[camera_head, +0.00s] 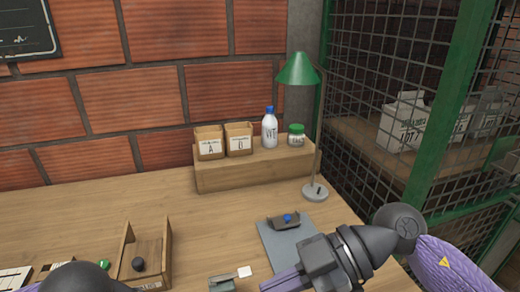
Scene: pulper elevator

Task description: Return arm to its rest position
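My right arm comes in from the right edge, with a dark wrist and a purple forearm. My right gripper (282,283) points left and down over the front of the wooden table (90,205), partly cut off by the bottom edge. I cannot make out a gap between its fingers or anything held. A dark rounded part of my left arm (82,278) shows at the bottom left. My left gripper is outside the picture.
A grey mat (272,240) holds a dark holder with a blue knob (288,218). A wooden tray (128,254) holds a dark ball. A small grey-green device (222,283) lies left of my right gripper. A green lamp (298,70), bottles and boxes stand behind; a mesh cage (385,50) stands right.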

